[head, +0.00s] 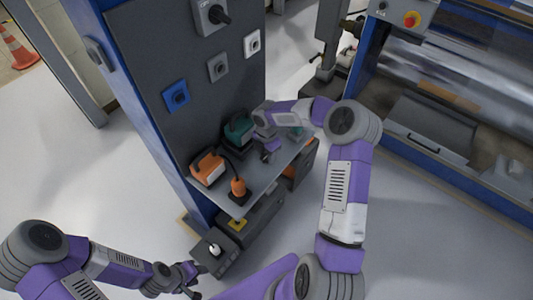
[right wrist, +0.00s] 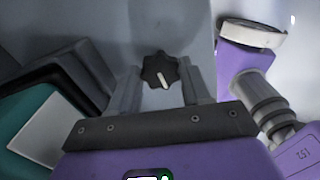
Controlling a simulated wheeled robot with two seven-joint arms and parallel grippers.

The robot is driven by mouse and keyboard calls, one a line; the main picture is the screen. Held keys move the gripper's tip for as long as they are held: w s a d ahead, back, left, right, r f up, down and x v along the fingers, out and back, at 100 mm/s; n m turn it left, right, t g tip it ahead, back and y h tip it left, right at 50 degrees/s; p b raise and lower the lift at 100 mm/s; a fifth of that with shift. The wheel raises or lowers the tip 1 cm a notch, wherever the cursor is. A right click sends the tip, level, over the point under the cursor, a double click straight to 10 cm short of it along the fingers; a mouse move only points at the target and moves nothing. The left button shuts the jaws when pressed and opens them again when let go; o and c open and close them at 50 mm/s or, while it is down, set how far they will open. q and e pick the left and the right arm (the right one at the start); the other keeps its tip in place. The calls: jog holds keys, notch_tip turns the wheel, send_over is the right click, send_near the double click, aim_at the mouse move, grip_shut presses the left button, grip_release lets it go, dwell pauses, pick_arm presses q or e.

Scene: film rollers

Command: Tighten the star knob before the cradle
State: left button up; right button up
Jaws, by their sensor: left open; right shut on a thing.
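The star knob (right wrist: 158,70) is black and lobed, with a white pointer mark slanting down and slightly right in the right wrist view. My right gripper (right wrist: 160,82) is shut on it, one finger on each side. In the head view, my right gripper (head: 267,152) is over the grey shelf (head: 262,176), beside a teal-and-black device (head: 238,130), and the knob cannot be made out clearly there. I cannot tell which part is the cradle. My left gripper (head: 194,281) is open and empty, low at the bottom left, apart from the shelf.
An orange device (head: 207,168) and an orange plug-like piece (head: 238,187) stand on the shelf. Above it a dark panel (head: 150,50) carries switches and sockets. A grey box with a white knob (head: 215,250) sits below. A large roller machine (head: 440,120) is at right.

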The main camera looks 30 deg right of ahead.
jog(key=m, duration=0.9)
jog(key=shift+m, duration=0.3)
jog(key=m, duration=0.4)
jog(key=shift+s+a+m, duration=0.1)
jog(key=shift+m, duration=2.1)
jog(key=o, duration=1.1)
jog(key=shift+c, duration=0.2)
